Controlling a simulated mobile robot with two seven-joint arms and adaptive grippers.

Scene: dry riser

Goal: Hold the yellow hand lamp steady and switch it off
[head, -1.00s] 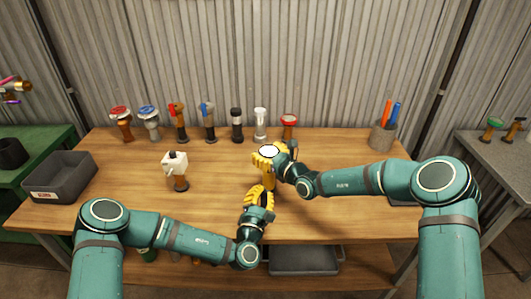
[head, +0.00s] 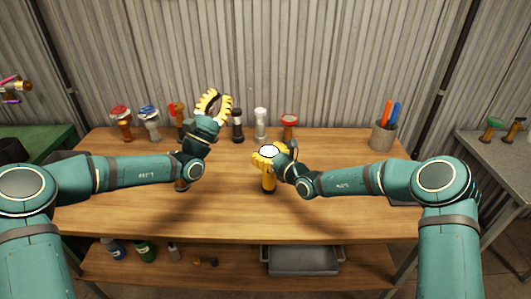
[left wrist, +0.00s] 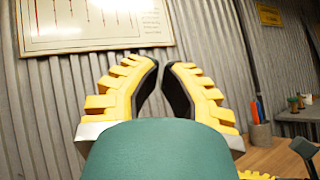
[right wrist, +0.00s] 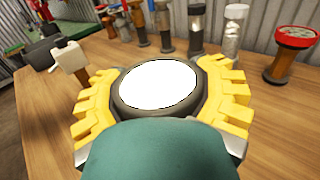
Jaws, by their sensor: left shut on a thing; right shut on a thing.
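My right gripper (head: 268,152) is shut around the lamp's grey head, one yellow finger on each side in the right wrist view. I cannot make out the lamp's switch. My left gripper (head: 213,103) is raised left of the lamp and above the bench, fingers upward. In the left wrist view its fingers (left wrist: 160,66) lean towards each other with a narrow gap, and I see nothing between them.
A row of several lamps and torches, including a red-topped one (head: 288,122), lines the bench's back. A cup with pens (head: 383,135) stands at the back right. A grey tray (head: 300,262) lies on the lower shelf. The bench front (head: 230,222) is clear.

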